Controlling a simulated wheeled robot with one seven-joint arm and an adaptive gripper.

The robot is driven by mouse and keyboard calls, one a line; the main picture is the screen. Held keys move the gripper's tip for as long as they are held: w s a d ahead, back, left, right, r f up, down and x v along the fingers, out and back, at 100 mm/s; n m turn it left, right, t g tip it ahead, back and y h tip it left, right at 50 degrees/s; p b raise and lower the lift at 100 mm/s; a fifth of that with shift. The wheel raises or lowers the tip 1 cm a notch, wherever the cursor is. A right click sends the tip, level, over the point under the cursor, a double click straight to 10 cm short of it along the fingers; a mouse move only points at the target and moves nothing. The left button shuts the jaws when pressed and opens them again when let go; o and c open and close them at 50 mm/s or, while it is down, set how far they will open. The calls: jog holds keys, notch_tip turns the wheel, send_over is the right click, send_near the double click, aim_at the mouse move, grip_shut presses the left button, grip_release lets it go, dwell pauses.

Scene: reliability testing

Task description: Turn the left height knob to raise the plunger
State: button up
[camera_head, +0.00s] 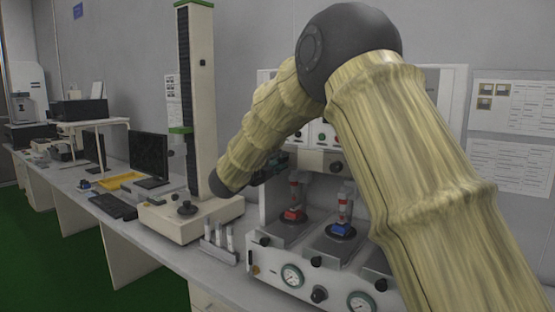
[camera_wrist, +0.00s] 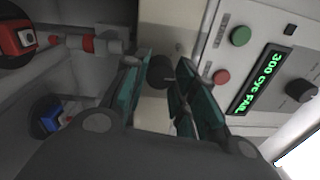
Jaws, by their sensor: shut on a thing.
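The test machine's left height knob (camera_wrist: 160,72) is a small black knob on a beige block, between my fingers in the wrist view. My gripper (camera_wrist: 167,64) is shut on it; it also shows in the head view (camera_head: 270,167), partly behind my arm. The head view does not show the left knob clearly. The left plunger (camera_head: 295,190), with a red part, stands over a red block (camera_head: 294,214). In the wrist view the plunger (camera_wrist: 88,44) lies sideways near the red block (camera_wrist: 18,39).
A second station to the right has a blue block (camera_head: 341,230) and its own black knob (camera_head: 337,168). A green button (camera_wrist: 240,36), a red button (camera_wrist: 221,77) and a lit display (camera_wrist: 262,80) sit beside my gripper. A tall column stand (camera_head: 213,100) rises to the left.

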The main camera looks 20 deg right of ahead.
jog(key=n+p, duration=0.3)
jog(key=n, duration=0.3)
jog(key=shift+r+n, duration=0.1)
jog(key=shift+n, duration=0.3)
jog(key=n+t+p, duration=0.1)
jog(key=n+p, duration=0.2)
jog(key=n, duration=0.2)
jog(key=shift+y+p, duration=0.35)
jog(key=shift+y, duration=0.05)
jog(key=shift+s+f, duration=0.1)
jog(key=shift+f, duration=0.1)
jog(key=o, duration=1.1)
jog(key=shift+c, duration=0.2)
jog(key=v, duration=1.1)
jog(key=shift+s+a, duration=0.25)
jog(key=shift+a, duration=0.1)
